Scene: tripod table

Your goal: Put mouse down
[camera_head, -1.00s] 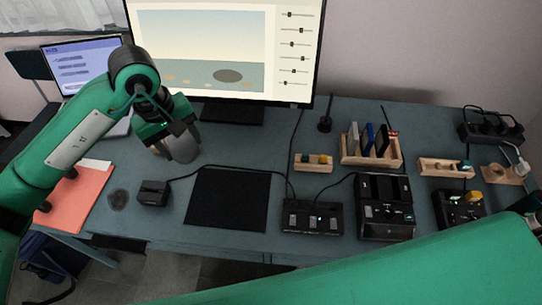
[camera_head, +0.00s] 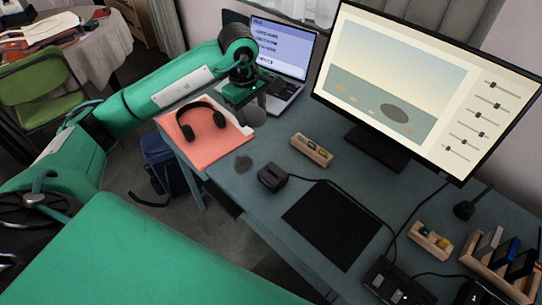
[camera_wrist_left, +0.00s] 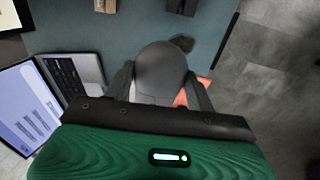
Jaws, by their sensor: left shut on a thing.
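My left gripper (camera_head: 256,102) is shut on the mouse (camera_head: 253,117), a smooth grey rounded shape. The mouse hangs below the fingers near the laptop's front corner and the right edge of the red folder, apparently above the desk; the exact gap is unclear. In the left wrist view the mouse (camera_wrist_left: 160,68) sits between the two dark fingers (camera_wrist_left: 160,88). The black mouse pad (camera_head: 332,222) lies bare on the blue-grey desk (camera_head: 290,120), to the right and nearer. My right gripper is out of view.
A laptop (camera_head: 283,50) stands behind the gripper. Headphones (camera_head: 202,120) lie on the red folder (camera_head: 215,150). A wooden holder (camera_head: 311,150), a black box (camera_head: 272,177) and a dark round patch (camera_head: 243,163) are close by. The monitor (camera_head: 420,85) stands right.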

